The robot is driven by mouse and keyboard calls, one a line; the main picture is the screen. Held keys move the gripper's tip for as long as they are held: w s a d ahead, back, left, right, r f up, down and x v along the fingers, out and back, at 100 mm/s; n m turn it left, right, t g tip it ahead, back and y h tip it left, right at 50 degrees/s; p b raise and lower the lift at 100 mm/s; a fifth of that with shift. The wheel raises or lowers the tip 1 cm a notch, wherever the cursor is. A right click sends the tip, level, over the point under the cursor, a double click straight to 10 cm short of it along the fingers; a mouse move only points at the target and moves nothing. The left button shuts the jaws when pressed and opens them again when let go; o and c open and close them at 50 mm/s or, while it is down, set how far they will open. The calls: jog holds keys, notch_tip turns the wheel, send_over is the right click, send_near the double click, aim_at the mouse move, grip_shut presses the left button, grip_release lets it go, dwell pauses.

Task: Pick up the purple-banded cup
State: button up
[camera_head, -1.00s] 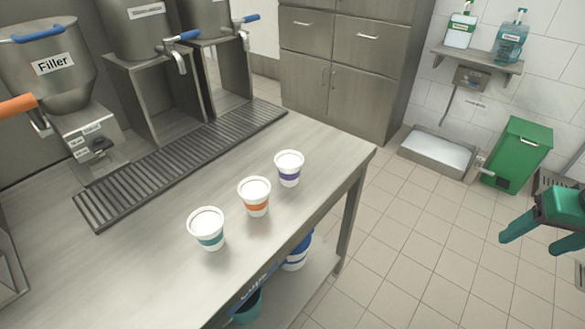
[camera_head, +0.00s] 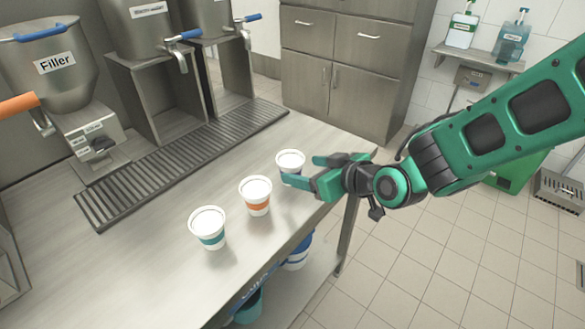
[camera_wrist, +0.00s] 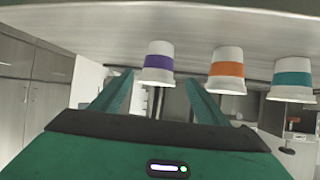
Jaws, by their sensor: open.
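The purple-banded cup (camera_head: 290,161) stands upright on the steel table at the far end of a row of three cups. In the head view my gripper hides its lower part and its band. My green gripper (camera_head: 304,172) reaches in from the right, beside the cup. In the wrist view, which is upside down, the purple-banded cup (camera_wrist: 158,62) shows beyond and between the two fingers of my gripper (camera_wrist: 160,88). The fingers are spread with nothing held. I cannot tell whether either finger touches the cup.
The orange-banded cup (camera_head: 256,196) stands close by, nearer the front left. The teal-banded cup (camera_head: 208,228) is further left. Behind them lie a drip grate (camera_head: 185,160) and the filler machine (camera_head: 50,75). The table is otherwise clear around the cups.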

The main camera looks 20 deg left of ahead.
jog(key=shift+d+x, duration=0.2)
jog(key=shift+x, duration=3.65)
jog(key=shift+w+f, duration=0.1)
jog(key=shift+w, duration=0.1)
jog(key=c, duration=1.2)
